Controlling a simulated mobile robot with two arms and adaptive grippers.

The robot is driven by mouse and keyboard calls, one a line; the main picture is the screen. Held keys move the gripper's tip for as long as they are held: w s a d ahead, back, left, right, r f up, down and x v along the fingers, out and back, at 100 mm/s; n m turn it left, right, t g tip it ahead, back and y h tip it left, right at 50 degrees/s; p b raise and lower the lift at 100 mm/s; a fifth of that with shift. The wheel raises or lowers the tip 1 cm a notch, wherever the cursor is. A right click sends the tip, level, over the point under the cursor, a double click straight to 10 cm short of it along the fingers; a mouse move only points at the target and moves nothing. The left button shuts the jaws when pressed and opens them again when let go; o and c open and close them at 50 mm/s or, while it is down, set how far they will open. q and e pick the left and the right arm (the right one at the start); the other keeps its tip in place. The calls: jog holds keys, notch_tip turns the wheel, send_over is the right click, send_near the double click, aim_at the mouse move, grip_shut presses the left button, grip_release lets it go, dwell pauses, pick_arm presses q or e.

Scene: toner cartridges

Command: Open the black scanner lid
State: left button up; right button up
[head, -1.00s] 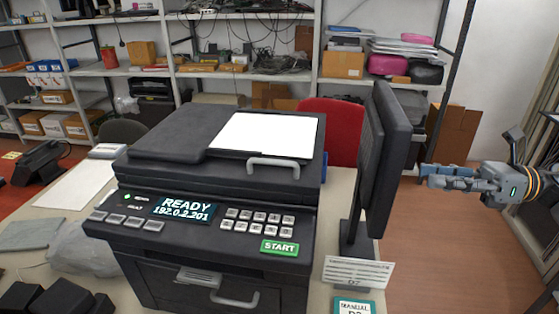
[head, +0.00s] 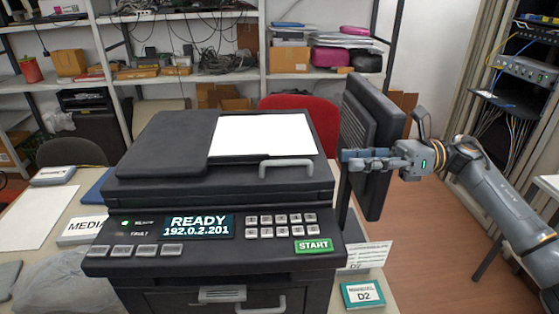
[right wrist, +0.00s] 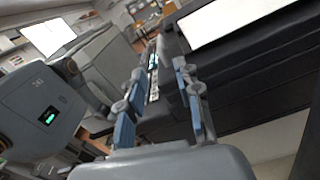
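The black scanner lid (head: 165,150) lies shut on top of the black printer (head: 215,262). A light grey bar handle (head: 286,163) is at its front right edge, and a white sheet (head: 262,135) lies on its top. My right gripper (head: 350,160) is just to the right of the lid, apart from the handle, its fingers pointing left. In the right wrist view its blue-padded fingers (right wrist: 159,78) stand apart with nothing held between them. The dark lid side and white sheet (right wrist: 225,22) show at upper right there. My left gripper is out of view.
A tall black monitor-like panel (head: 378,125) stands right of the printer, behind my right gripper. A white sign (head: 366,256) and a teal D2 box (head: 362,294) are at front right. A plastic bag (head: 65,288) and papers (head: 38,215) lie at left.

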aim_at(303, 161)
jog(key=a+p, duration=0.4)
jog(key=a, duration=0.7)
jog(key=shift+r+p, duration=0.15)
jog(key=shift+p, duration=0.25)
jog(key=shift+a, duration=0.85)
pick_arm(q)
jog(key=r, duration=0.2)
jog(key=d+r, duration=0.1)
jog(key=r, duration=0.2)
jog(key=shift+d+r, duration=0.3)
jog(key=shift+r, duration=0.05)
pick_arm(e)
jog(key=shift+f, duration=0.2)
jog(key=c, duration=0.7)
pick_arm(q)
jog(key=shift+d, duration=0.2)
pick_arm(e)
grip_shut()
